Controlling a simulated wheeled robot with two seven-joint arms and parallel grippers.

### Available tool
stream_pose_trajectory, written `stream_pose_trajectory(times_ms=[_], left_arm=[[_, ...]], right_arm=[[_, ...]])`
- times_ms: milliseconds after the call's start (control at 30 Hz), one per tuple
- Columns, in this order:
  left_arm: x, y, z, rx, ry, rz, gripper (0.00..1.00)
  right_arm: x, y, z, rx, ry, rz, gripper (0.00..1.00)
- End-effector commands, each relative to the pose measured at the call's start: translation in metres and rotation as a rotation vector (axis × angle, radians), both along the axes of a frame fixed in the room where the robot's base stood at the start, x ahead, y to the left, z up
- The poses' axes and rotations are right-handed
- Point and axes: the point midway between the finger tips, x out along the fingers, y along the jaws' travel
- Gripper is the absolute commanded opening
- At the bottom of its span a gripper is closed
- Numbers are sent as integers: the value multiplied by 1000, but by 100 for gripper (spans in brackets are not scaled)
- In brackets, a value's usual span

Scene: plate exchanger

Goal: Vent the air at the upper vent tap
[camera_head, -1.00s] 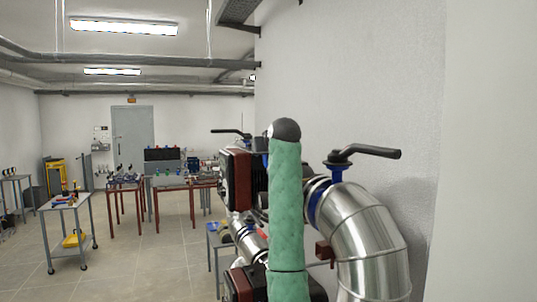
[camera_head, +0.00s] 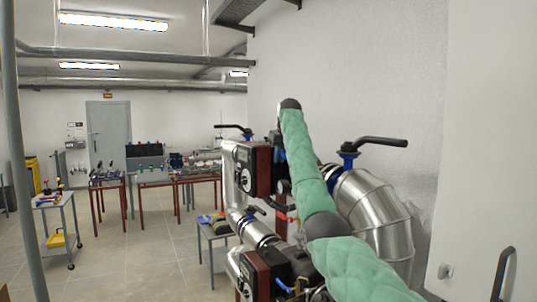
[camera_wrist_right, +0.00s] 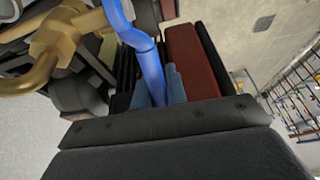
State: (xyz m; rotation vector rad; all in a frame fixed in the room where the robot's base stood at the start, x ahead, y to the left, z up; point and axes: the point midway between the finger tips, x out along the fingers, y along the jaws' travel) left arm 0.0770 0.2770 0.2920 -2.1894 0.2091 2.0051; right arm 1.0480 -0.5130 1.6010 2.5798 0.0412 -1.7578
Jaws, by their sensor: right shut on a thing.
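In the right wrist view, my right gripper (camera_wrist_right: 165,92) is shut on a bright blue handle (camera_wrist_right: 148,62), which runs up from between the fingers to the top edge. A brass fitting with a curved brass pipe (camera_wrist_right: 60,40) is beside it at the upper left. I take the blue handle to be the vent tap's; its label and outlet do not show. In the head view my green-padded right arm reaches up in front of the plate exchanger (camera_head: 254,170) and hides the tap and the gripper's fingers. My left gripper is not in view.
A large silver elbow pipe (camera_head: 378,208) with a black-levered valve (camera_head: 375,142) stands right of the arm. Another black lever (camera_head: 233,128) is to the left. A lower red-and-black unit (camera_head: 262,272) is below.

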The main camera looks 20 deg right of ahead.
Motion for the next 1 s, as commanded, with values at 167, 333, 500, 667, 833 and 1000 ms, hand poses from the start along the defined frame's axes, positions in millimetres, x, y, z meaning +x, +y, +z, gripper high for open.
stream_pose_trajectory(times_ms=[167, 333, 500, 667, 833, 1000], left_arm=[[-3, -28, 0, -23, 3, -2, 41], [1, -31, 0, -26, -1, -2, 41], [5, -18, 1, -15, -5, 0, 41], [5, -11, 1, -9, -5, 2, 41], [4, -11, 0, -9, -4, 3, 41], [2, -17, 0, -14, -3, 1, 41]], right_arm=[[1, -5, -4, -2, 89, 1, 0], [1, -6, -9, -5, 155, 1, 0], [1, -6, -13, -7, 204, 2, 0], [1, -7, -16, -8, 235, 2, 0], [1, -7, -18, -10, 252, 1, 0], [1, -7, -19, -10, 257, 1, 0]])
